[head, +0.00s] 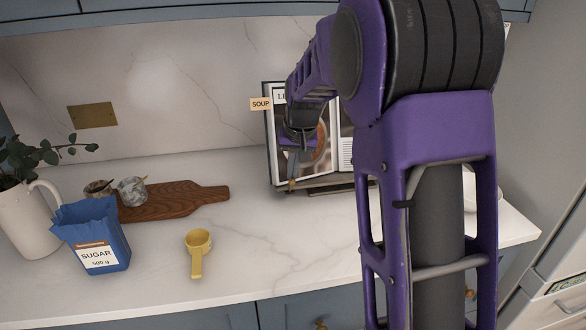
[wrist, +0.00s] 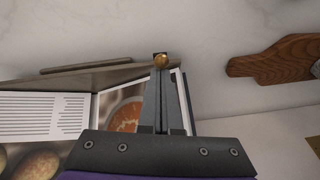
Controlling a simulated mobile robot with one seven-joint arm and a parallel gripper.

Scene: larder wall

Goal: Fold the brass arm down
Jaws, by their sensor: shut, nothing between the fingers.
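A small round brass knob (wrist: 161,60) shows right at my fingertips in the wrist view, in front of the lower edge of an open cookbook. It looks like the end of the brass arm; the rest of that arm is hidden or too small to make out. My gripper (wrist: 160,78) is shut and empty, with its tips touching or very close to the knob; I cannot tell which. In the head view my gripper (head: 293,168) points down before the cookbook's left page, and the knob (head: 291,184) shows just below it. The cookbook (head: 270,135) leans on a dark stand (head: 330,188).
A SOUP tab (head: 261,104) sticks out at the book's left edge. A yellow scoop (head: 198,252), a blue sugar bag (head: 92,240), a wooden board (head: 180,200) with small stone pots and a white jug (head: 35,225) stand left. The counter before the stand is clear.

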